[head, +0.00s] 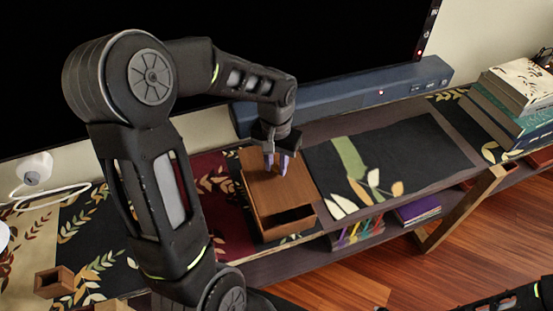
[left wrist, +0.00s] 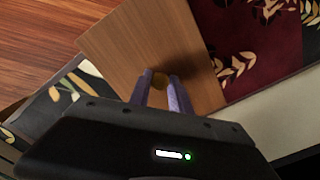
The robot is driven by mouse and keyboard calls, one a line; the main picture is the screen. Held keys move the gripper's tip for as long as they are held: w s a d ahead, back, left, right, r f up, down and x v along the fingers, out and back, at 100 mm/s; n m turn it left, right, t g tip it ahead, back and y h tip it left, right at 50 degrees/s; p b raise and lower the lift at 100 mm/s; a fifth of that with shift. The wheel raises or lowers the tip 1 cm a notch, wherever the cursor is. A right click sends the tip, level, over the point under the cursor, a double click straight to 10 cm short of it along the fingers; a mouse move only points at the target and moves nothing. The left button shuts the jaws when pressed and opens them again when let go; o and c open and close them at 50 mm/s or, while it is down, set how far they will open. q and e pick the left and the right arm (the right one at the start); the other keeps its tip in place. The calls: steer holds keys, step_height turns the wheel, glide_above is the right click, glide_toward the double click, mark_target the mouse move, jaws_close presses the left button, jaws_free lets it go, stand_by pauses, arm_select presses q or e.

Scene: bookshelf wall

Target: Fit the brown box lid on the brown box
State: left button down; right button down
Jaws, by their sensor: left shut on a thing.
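The brown box (head: 290,230) stands on the patterned shelf top, below my left gripper. The flat brown lid (head: 262,180) is over it, covering most of its top. A dark gap shows at the box's front-right end, so the lid looks shifted toward the back; I cannot tell whether it touches the rim. My left gripper (head: 276,170) is shut on the lid's small knob. My right gripper is not visible.
A long blue-grey bar (head: 340,97) lies behind the box, below a large black screen (head: 330,40). Books (head: 515,100) are stacked at the right. A small open wooden container (head: 54,282) stands at the left. The dark panel (head: 390,160) right of the box is clear.

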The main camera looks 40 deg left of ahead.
mark_target(276, 177)
arm_select(q)
steer(key=shift+f, duration=0.15)
steer(key=shift+f+b, duration=2.4)
steer(key=shift+f, duration=0.4)
steer(key=shift+f+b, duration=0.95)
steer(key=shift+f, duration=0.1)
steer(key=c, duration=1.1)
jaws_free()
steer(key=shift+r, duration=0.15)
